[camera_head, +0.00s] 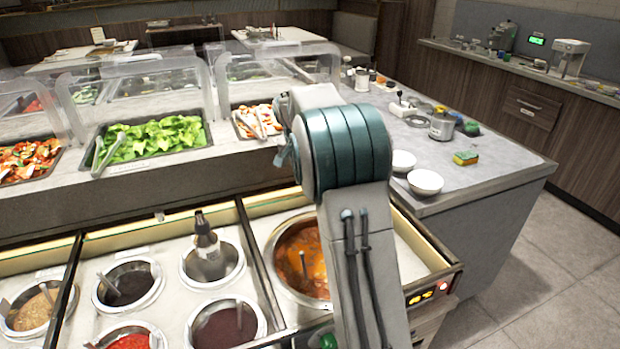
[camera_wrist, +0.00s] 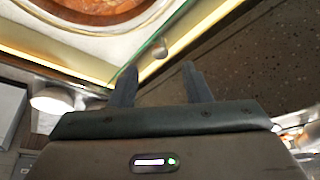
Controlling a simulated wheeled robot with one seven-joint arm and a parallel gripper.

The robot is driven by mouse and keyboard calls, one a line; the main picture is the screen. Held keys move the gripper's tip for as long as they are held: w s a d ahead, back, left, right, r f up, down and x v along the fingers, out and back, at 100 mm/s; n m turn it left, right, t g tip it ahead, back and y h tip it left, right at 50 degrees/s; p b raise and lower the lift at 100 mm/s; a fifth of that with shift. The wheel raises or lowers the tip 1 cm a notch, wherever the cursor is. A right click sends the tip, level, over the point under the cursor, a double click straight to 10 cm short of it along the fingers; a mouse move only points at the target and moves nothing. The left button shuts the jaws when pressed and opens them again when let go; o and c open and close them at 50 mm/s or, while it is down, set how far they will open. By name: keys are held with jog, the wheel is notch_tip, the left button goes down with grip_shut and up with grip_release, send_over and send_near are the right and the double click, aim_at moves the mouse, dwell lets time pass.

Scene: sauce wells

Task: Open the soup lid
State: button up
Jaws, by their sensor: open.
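The soup well (camera_head: 302,255) holds orange-red soup with a ladle in it, and my arm covers its right part. Part of the round soup pot (camera_wrist: 95,18) also shows at the top left of the wrist view. A thin greenish, glass-like edge (camera_wrist: 178,17) runs diagonally there, perhaps the lid's edge. A small rounded knob (camera_wrist: 160,50) sits beside that edge, just beyond my fingertips. My gripper (camera_wrist: 157,75) is open, with nothing seen between its fingers. In the head view my gripper cannot be made out.
Food trays (camera_head: 155,138) under clear guards stand behind. White bowls (camera_head: 425,182) and a sponge (camera_head: 466,158) sit on the right counter. The floor (camera_head: 560,260) at right is clear.

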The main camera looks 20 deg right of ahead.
jog(key=v, duration=0.7)
jog(key=shift+r, duration=0.1)
jog(key=s+a+f+n+y+p, duration=0.1)
jog(key=s+a+n, duration=0.1)
jog(key=s, duration=0.9)
jog(key=s+a+f+n+y+p, duration=0.1)
jog(key=s+a+n, duration=0.2)
jog(key=s, duration=0.9)
jog(key=s+a+f+n+y+p, duration=0.1)
jog(key=s+a+n, duration=0.2)
jog(key=s, duration=0.8)
jog(key=shift+s+a+f+g+p, duration=0.3)
jog(key=shift+s+a+p, duration=0.1)
jog(key=shift+s+f, duration=0.1)
jog(key=shift+s, duration=0.05)
jog(key=shift+c, duration=0.8)
